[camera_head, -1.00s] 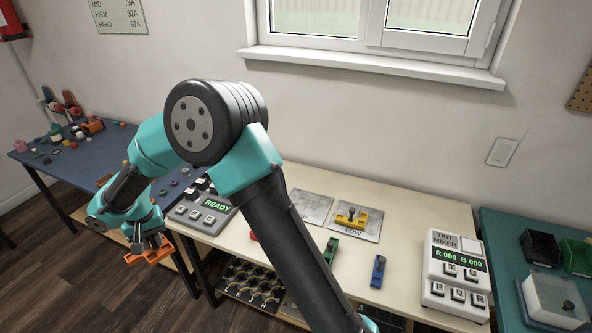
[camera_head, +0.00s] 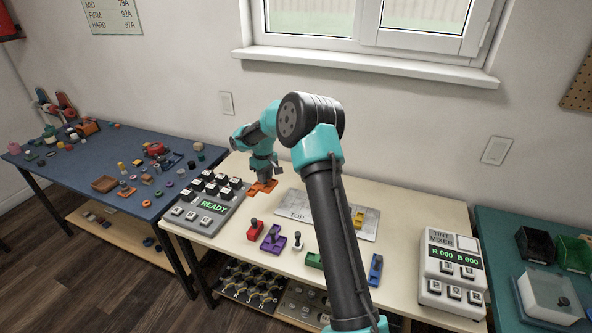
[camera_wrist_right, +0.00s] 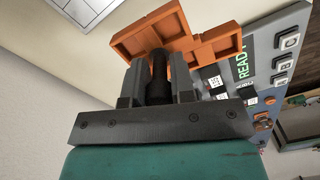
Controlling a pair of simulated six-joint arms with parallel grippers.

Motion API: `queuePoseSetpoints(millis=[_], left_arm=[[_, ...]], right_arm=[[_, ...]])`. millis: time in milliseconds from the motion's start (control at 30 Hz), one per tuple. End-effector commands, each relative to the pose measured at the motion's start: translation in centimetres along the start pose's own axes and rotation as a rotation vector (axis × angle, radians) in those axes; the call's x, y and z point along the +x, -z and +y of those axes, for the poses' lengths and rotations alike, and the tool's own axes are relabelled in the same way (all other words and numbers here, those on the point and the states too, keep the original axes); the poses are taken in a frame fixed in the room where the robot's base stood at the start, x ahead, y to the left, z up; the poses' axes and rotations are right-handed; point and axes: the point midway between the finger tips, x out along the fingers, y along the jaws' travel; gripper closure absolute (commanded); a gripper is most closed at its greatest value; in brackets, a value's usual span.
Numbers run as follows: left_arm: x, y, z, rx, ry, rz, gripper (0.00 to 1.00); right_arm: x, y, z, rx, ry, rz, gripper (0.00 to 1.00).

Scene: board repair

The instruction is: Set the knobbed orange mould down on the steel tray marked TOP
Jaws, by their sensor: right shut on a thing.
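The orange mould (camera_head: 263,187) is held by my right gripper (camera_head: 263,172), at the back of the cream bench just right of the READY panel. In the right wrist view, the fingers (camera_wrist_right: 159,88) are shut on the mould's dark knob, and the stepped orange body (camera_wrist_right: 205,48) shows beyond them. The steel tray marked TOP (camera_head: 292,207) lies to the right of the mould and looks bare where it shows. My arm hides part of it. A plate corner (camera_wrist_right: 88,8) shows at the wrist view's top edge. My left gripper is out of view.
A second steel plate with a yellow mould (camera_head: 358,217) lies right of my arm. Red (camera_head: 255,229), purple (camera_head: 273,238), green (camera_head: 314,260) and blue (camera_head: 376,268) moulds stand along the front. The READY panel (camera_head: 213,205) and tint mixer (camera_head: 449,258) flank the bench.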

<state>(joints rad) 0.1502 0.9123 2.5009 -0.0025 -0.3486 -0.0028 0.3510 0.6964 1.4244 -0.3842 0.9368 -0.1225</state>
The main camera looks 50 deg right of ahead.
Motion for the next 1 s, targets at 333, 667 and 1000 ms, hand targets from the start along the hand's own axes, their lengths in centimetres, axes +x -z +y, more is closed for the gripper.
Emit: queuePoseSetpoints(millis=[333,667,1000], left_arm=[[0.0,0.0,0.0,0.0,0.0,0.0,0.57],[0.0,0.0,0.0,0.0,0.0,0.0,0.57],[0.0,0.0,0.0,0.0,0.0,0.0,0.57]], right_arm=[[0.3,-4.6,11.1,-0.062,-0.019,-0.003,1.0],[0.3,-5.0,11.8,-0.072,-0.02,-0.003,1.0],[1.1,-5.0,11.8,-0.072,-0.02,-0.005,1.0]])
